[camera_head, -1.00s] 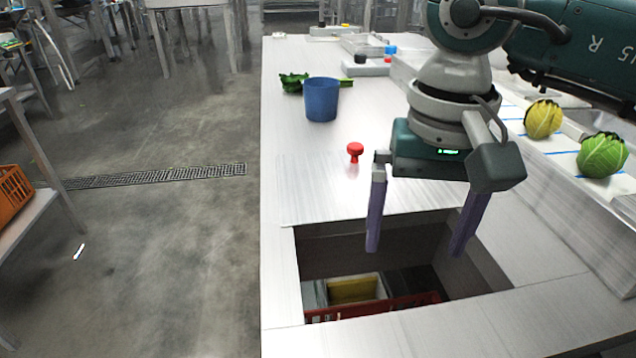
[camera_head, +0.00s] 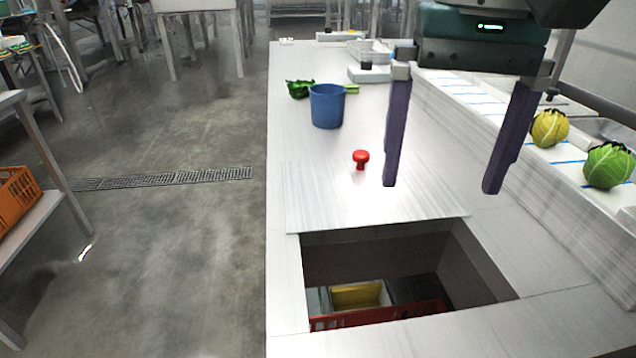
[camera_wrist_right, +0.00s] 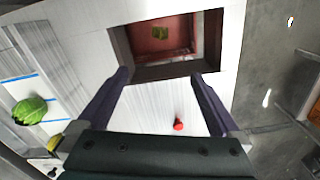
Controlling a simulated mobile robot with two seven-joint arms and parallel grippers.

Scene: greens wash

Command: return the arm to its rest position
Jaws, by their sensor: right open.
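My right gripper (camera_head: 450,135) is open and empty, its two purple fingers pointing down, well apart, above the white counter in the head view. It hangs behind the square opening and to the right of a red knob (camera_head: 361,158). In the right wrist view my right gripper (camera_wrist_right: 160,75) shows its spread fingers with nothing between them but the counter and opening below. The red knob also shows there (camera_wrist_right: 179,125). The right arm's upper parts run out of the head view at the top. My left gripper is in neither view.
The counter (camera_head: 300,190) has a square opening (camera_head: 400,250) with a red crate (camera_head: 380,315) below. A blue cup (camera_head: 327,106) and leafy greens (camera_head: 299,88) stand farther back. A yellow cabbage (camera_head: 549,128) and a green cabbage (camera_head: 608,165) sit on the raised right ledge.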

